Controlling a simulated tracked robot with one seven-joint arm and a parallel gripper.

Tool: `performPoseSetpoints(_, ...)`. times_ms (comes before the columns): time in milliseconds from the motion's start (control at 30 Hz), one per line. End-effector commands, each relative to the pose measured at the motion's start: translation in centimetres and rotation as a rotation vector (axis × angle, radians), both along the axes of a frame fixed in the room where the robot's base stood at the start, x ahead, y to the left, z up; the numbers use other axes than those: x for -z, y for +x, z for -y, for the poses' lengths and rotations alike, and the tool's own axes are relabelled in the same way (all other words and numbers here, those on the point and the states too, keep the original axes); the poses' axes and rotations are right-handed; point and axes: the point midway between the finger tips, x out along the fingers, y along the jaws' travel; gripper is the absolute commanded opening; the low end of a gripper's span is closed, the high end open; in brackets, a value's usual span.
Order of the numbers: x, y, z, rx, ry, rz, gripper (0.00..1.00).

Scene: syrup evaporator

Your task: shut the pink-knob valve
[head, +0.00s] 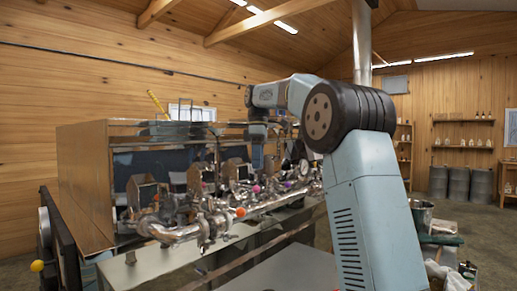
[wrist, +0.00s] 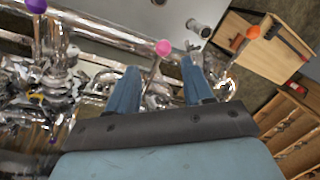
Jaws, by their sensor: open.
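The pink knob (wrist: 163,47) shows in the wrist view at the end of a thin lever on the shiny pipework. It lies in line with the space between my gripper's two blue fingers, just past their tips. My gripper (wrist: 160,66) is open and empty, with a finger to each side of the lever in the picture. I cannot tell how far the fingers are above the lever. In the head view the pink knob (head: 257,188) is small, below my wrist. My fingertips are not clear there.
A purple knob (wrist: 36,5) and an orange knob (wrist: 254,32) flank the pink one in the wrist view. The orange knob (head: 240,212) also shows in the head view. Metal pipes and fittings crowd the area. A wooden cabinet (head: 85,185) stands left; drums (head: 458,184) stand far right.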

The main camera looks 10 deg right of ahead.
Motion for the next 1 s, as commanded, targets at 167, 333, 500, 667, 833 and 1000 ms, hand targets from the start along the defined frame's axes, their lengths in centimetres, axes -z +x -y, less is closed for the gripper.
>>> performPoseSetpoints(167, -2.5, 0.5, 0.0, -0.002, 0.001, 0.001, 0.51)
performPoseSetpoints(333, -4.0, 0.8, 0.1, -0.002, 0.001, 0.001, 0.51)
performPoseSetpoints(500, -4.6, 0.8, 0.2, -0.001, 0.001, 0.000, 0.51)
performPoseSetpoints(667, -4.7, 0.8, 0.2, -0.001, 0.001, 0.000, 0.51)
performPoseSetpoints(833, -4.7, 0.8, 0.2, -0.001, 0.000, 0.000, 0.51)
performPoseSetpoints(1000, -4.9, -0.2, 0.0, 0.028, -0.011, 0.017, 0.51)
